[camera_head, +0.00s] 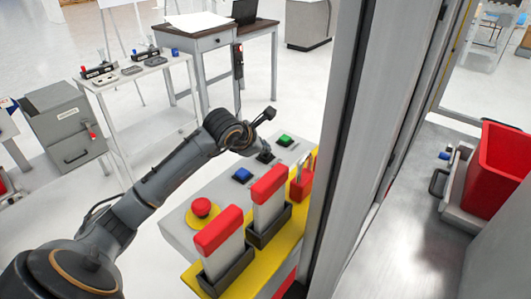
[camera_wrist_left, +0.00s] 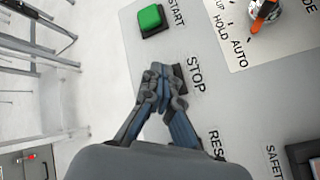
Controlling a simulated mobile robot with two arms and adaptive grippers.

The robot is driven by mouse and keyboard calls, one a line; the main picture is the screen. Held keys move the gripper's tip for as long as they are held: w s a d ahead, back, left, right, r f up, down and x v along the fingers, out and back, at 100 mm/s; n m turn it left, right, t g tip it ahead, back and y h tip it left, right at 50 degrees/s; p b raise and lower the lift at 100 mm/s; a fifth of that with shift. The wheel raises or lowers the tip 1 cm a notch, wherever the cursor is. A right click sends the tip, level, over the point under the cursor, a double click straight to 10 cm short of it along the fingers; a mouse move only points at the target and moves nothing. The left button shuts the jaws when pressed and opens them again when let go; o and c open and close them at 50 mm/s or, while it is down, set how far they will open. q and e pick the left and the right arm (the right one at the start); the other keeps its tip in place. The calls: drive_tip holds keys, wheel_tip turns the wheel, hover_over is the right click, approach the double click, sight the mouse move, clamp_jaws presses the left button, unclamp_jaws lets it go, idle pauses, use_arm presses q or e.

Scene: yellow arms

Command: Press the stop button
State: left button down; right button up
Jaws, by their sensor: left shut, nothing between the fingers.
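The control panel (camera_head: 190,229) is grey, with a row of buttons. The stop button (camera_wrist_left: 181,79) sits beside the STOP label in the left wrist view; only a dark edge of it shows, the rest hidden behind my fingers. My left gripper (camera_wrist_left: 160,84) is shut and empty, its fingertips over the stop button. I cannot tell whether they touch it. In the head view my left gripper (camera_head: 260,150) is at the panel between the green start button (camera_head: 285,140) and the blue button (camera_head: 242,175). My right gripper is not in view.
A red mushroom button (camera_head: 201,207) on a yellow base is at the panel's near end. Two red-topped blocks (camera_head: 219,230) stand in dark holders along the panel's right side. A grey post (camera_head: 340,150) rises to the right. In the wrist view a selector knob (camera_wrist_left: 262,12) is at the upper right.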

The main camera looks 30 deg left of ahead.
sight(264, 155)
use_arm(q)
drive_tip(key=shift+r, duration=0.6)
drive_tip(key=shift+r, duration=0.1)
drive_tip(key=shift+r+p, duration=1.45)
drive_tip(key=shift+r, duration=0.95)
drive_tip(key=shift+r, duration=0.1)
